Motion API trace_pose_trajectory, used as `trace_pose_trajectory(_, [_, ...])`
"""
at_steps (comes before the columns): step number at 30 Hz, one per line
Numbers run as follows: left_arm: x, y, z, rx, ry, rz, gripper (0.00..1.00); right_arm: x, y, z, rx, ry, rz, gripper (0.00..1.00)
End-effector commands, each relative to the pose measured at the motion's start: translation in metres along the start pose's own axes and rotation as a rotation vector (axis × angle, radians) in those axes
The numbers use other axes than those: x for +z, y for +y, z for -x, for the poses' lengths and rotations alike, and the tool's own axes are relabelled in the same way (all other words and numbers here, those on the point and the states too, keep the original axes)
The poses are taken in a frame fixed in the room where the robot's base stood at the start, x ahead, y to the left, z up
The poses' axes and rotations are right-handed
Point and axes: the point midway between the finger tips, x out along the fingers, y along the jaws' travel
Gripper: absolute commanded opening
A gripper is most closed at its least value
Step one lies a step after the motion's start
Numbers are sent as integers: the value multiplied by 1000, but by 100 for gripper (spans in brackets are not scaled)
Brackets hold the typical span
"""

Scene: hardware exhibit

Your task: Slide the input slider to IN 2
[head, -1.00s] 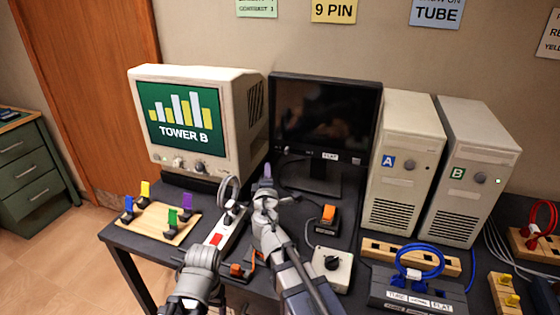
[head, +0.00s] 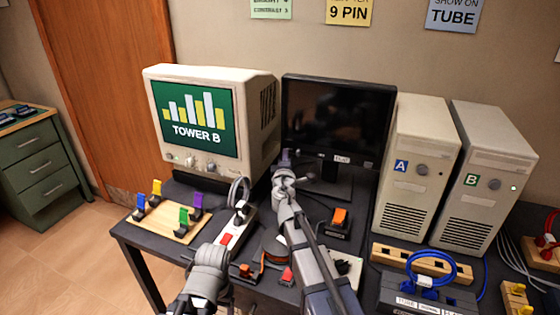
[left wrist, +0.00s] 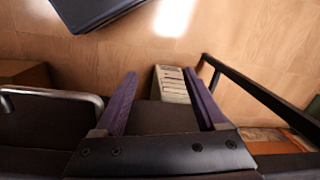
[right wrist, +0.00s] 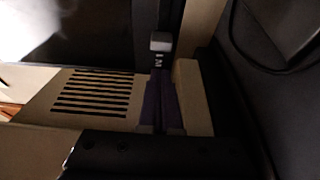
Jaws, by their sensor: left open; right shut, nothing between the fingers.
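The dark flat monitor (head: 335,120) stands at the middle of the desk with a blank screen. My right gripper (head: 286,156) is at its lower left edge, fingers shut with nothing between them. In the right wrist view, the shut purple fingers (right wrist: 160,85) point at a small grey knob (right wrist: 160,42) with small light marks just below it. The marks are too small to read surely, and I cannot tell whether the fingertips touch the knob. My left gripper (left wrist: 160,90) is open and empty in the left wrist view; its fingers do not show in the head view.
A beige CRT monitor (head: 200,165) showing TOWER B stands left. Towers A (head: 418,165) and B (head: 484,178) stand right. A wooden board with coloured clips (head: 168,228), a power strip (head: 237,232) and an orange switch (head: 339,218) lie on the crowded desk.

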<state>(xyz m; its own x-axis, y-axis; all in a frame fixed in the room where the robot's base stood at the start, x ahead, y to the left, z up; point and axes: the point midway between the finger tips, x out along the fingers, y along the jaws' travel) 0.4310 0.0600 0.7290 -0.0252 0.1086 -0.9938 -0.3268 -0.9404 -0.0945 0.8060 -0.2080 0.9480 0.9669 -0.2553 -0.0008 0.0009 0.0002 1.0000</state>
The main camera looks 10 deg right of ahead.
Motion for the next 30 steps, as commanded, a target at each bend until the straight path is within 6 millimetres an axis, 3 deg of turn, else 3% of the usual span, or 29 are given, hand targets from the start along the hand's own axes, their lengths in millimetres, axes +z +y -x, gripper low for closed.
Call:
trace_pose_trajectory(6, [0, 0, 0, 0, 0, 0, 73, 19, 0, 8, 0, 0, 0, 0])
trace_pose_trajectory(20, [0, 0, 0, 0, 0, 0, 73, 22, 0, 9, 0, 0, 0, 0])
trace_pose_trajectory(30, [0, 0, 0, 0, 0, 0, 73, 65, 0, 25, 0, -2, 0, 0])
